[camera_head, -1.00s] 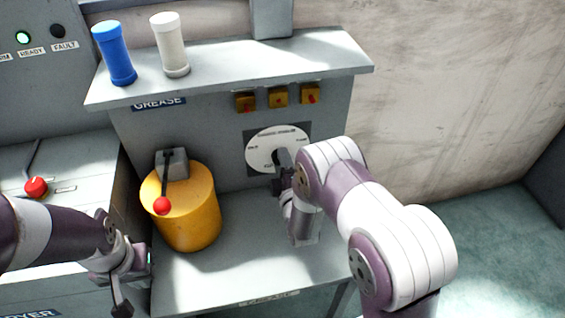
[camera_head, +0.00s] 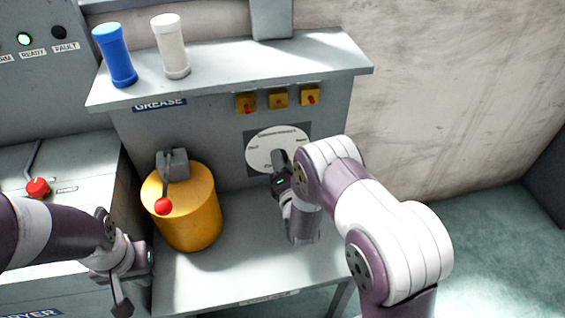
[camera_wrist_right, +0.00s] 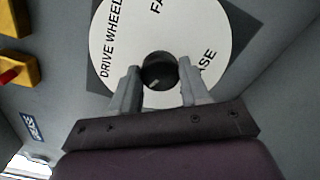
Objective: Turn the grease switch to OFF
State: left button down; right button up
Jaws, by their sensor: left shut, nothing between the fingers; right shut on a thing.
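The grease switch is a round white dial plate (camera_head: 262,150) with printed labels on the front of the grey grease station. Its dark round knob (camera_wrist_right: 158,72) shows at the plate's centre in the right wrist view. My right gripper (camera_wrist_right: 160,80) is shut on the knob, with one finger on each side. In the head view my right gripper (camera_head: 279,168) is in front of the plate and partly hidden by my own arm. My left gripper (camera_head: 122,285) is at the lower left, shut and empty, away from the dial. The label OFF cannot be read clearly.
A yellow drum (camera_head: 195,215) with a red-tipped lever stands left of the dial. Several yellow switches (camera_head: 278,98) sit above it. A blue bottle (camera_head: 115,55) and a white bottle (camera_head: 170,46) stand on the shelf. A red knob (camera_head: 38,187) is at the far left.

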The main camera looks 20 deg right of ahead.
jog(key=shift+f, duration=0.1)
dwell(0.3)
jog(key=o, duration=1.1)
jog(key=shift+c, duration=0.2)
jog(key=s+p, duration=0.1)
jog(key=s, duration=1.1)
jog(key=shift+s+a, duration=0.25)
jog(key=shift+s, duration=0.15)
jog(key=shift+w, duration=0.1)
